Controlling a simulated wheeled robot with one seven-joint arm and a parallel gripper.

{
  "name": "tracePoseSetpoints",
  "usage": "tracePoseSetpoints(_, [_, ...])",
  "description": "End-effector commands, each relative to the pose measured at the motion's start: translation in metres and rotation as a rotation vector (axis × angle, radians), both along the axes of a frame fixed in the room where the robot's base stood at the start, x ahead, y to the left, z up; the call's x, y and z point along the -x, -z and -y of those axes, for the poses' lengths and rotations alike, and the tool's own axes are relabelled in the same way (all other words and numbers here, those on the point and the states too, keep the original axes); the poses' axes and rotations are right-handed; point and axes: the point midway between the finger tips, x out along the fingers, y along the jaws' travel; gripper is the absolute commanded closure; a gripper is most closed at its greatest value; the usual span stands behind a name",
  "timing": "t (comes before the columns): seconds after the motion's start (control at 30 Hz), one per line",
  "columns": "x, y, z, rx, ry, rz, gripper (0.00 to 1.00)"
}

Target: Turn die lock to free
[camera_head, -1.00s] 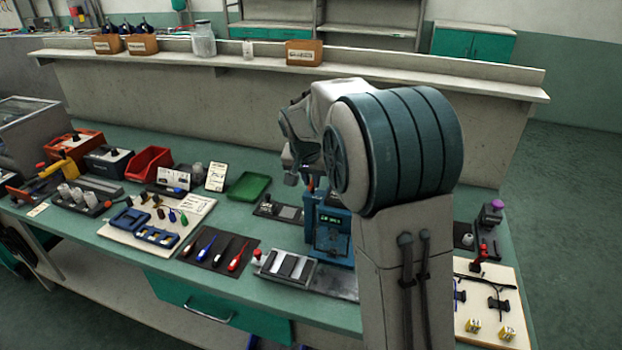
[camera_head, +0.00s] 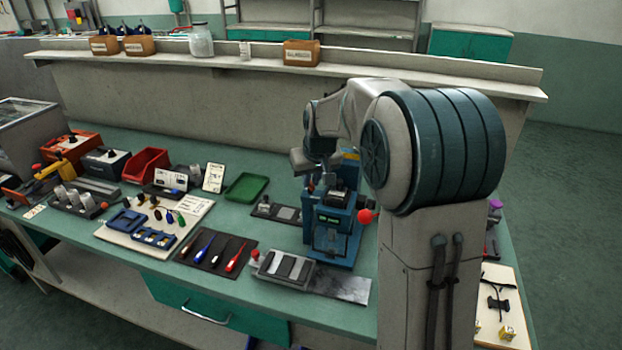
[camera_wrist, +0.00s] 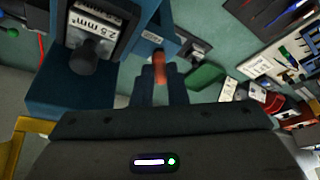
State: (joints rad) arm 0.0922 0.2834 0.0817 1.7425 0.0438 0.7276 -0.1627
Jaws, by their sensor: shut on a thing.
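The blue press (camera_head: 333,232) stands on the bench with a lit green display and a red ball handle (camera_head: 366,215) at its right. My gripper (camera_head: 318,180) is at the top of the press, where its fingertips are hard to make out. In the wrist view my gripper (camera_wrist: 160,80) is shut on a small orange-red piece, apparently the die lock (camera_wrist: 160,64), beside the blue housing. Its lower end is hidden between the fingers. A black knob (camera_wrist: 84,58) sits to the left on a blue block, by a plate (camera_wrist: 95,22) reading 2.5 mm².
A metal tray with dark strips (camera_head: 286,268) lies before the press. A green tray (camera_head: 247,187), a tool mat (camera_head: 217,252) and a red bin (camera_head: 148,164) stand to the left. A yellow part (camera_wrist: 30,140) is close to my gripper's left in the wrist view.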

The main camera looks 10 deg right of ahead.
Motion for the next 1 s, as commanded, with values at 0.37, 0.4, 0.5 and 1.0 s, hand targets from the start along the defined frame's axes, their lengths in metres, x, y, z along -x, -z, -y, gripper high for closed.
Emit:
tracePoseSetpoints(0.37, [0.000,-0.001,0.000,0.000,-0.022,0.001,1.00])
tracePoseSetpoints(0.4, [0.000,-0.001,0.000,0.000,-0.022,0.001,1.00])
tracePoseSetpoints(0.5, [0.000,-0.001,0.000,0.000,-0.021,0.001,0.85])
tracePoseSetpoints(1.0, [0.003,-0.012,0.001,0.001,-0.019,0.004,0.65])
